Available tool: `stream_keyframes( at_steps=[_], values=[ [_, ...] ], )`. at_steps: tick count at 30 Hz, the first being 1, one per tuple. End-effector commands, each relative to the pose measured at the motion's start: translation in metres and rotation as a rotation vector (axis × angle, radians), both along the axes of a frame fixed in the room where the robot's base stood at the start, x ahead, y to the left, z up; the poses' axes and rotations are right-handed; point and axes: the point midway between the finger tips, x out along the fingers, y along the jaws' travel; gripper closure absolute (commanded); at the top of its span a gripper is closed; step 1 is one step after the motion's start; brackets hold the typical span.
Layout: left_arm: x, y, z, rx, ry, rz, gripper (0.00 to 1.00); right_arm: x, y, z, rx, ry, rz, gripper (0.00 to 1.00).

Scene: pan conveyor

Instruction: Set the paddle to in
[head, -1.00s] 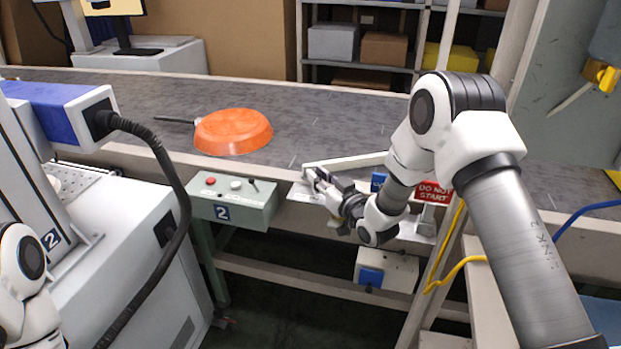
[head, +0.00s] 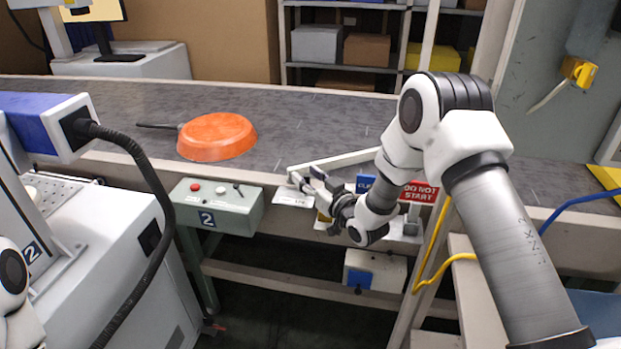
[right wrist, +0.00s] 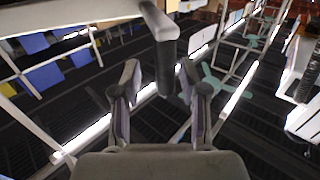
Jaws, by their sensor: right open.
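The paddle (head: 335,161) is a pale bar lying along the near side of the conveyor (head: 330,112). Its left end is by the conveyor's near edge and its right end is hidden behind my right arm. My right gripper (head: 304,183) is at the paddle's left end, in front of the near edge. In the right wrist view my right gripper (right wrist: 160,88) has its fingers apart. A pale bar with a dark upright grip (right wrist: 166,58), apparently the paddle's handle, stands between and beyond the fingertips. Contact cannot be told. My left gripper is out of view.
An orange pan (head: 217,136) lies upside down on the belt, left of the paddle. A green-grey button box (head: 218,205) and a small white label plate (head: 293,197) are at the near edge. A red "do not start" sign (head: 420,192) is beside my right arm.

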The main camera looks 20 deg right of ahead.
Motion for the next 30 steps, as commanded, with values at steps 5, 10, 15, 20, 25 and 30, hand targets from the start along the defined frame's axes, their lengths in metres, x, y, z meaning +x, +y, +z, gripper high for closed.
stream_keyframes(
  at_steps=[5,10,15,20,25,30],
  values=[
    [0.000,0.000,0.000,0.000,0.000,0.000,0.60,-0.016,-0.005,-0.001,0.000,0.002,0.000,0.57],
    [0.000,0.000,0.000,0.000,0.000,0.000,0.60,-0.056,-0.017,-0.001,0.005,0.003,-0.004,0.57],
    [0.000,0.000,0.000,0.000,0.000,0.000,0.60,-0.096,-0.028,-0.001,0.007,0.003,-0.007,0.57],
    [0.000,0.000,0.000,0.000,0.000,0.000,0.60,-0.114,-0.032,-0.001,0.004,0.000,-0.005,0.57],
    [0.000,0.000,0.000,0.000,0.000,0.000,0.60,-0.116,-0.032,-0.001,0.001,-0.001,-0.003,0.57],
    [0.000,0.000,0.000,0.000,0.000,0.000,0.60,-0.116,-0.032,-0.001,0.001,-0.001,-0.003,0.57]
  ],
)
